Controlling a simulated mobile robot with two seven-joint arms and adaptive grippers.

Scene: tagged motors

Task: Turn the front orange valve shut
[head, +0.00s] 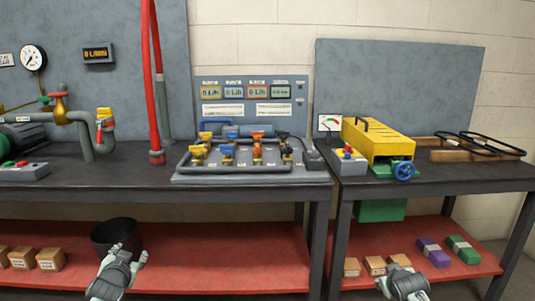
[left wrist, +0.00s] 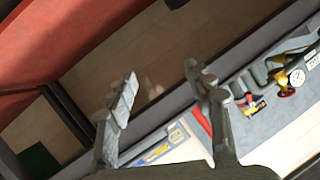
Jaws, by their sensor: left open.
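The front orange valve (head: 257,154) is in the front row of a grey valve rack on the bench, between a blue valve (head: 227,153) and a black-handled one (head: 286,154). Another orange valve (head: 257,136) stands behind it. The handle's exact angle is too small to tell. My left gripper (head: 130,253) is low in front of the bench, well below and left of the valve. In the left wrist view its fingers (left wrist: 162,88) are spread with nothing between them. My right gripper (head: 401,283) is low at the right, far from the valve; its fingers are unclear.
The grey rack (head: 250,180) sits near the bench's front edge, with a display panel (head: 251,92) behind it. Red pipes (head: 153,80) rise to its left. A yellow machine (head: 376,140) is at right. A black bucket (head: 103,236) stands near my left gripper.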

